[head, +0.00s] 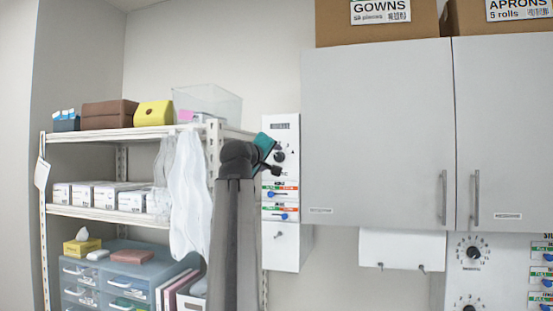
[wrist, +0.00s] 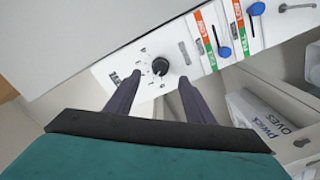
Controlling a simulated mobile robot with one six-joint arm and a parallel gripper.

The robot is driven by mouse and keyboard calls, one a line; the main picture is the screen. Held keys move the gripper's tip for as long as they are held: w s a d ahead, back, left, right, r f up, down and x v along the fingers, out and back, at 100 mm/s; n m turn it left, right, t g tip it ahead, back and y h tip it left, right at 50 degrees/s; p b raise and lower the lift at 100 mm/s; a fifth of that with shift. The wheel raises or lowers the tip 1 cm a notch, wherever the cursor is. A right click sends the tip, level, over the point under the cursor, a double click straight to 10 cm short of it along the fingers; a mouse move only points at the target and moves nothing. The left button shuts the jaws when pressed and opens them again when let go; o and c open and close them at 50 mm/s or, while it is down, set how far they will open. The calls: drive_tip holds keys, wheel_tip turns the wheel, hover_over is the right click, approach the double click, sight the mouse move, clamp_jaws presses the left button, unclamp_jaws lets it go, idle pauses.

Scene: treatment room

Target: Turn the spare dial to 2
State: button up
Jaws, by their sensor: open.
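A white panel (head: 267,130) on the wall beside the shelf carries a round black dial (head: 279,155). In the wrist view the dial (wrist: 160,66) sits on the white panel (wrist: 130,62), ringed by small marks too blurred to read. Its pointer setting and its name label cannot be read, so I cannot tell whether it is the spare dial. My gripper (wrist: 160,79) is open, its two dark fingers pointing at the panel on either side of the dial, with nothing between them clearly touching it. In the head view my teal gripper body (head: 265,141) is beside the panel, partly hidden by my arm.
Blue levers (wrist: 225,51) with red and green labels are on the same panel. Another panel with dials (head: 473,252) is at the lower right. A grey cabinet (head: 380,130) is right of the panel. A loaded shelf (head: 120,133) with hanging white cloth (head: 190,195) is left.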

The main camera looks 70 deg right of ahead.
sight(277, 157)
drive_tip(key=shift+w+d, duration=0.2)
drive_tip(key=shift+d, duration=1.7)
drive_tip(key=shift+w+d, duration=0.15)
drive_tip(key=shift+d, duration=1.7)
drive_tip(key=c, duration=1)
drive_tip(key=shift+d+r, duration=0.1)
drive_tip(key=shift+d, duration=0.1)
drive_tip(key=shift+c, duration=0.3)
drive_tip(key=shift+a, duration=0.2)
drive_tip(key=shift+b, duration=0.35)
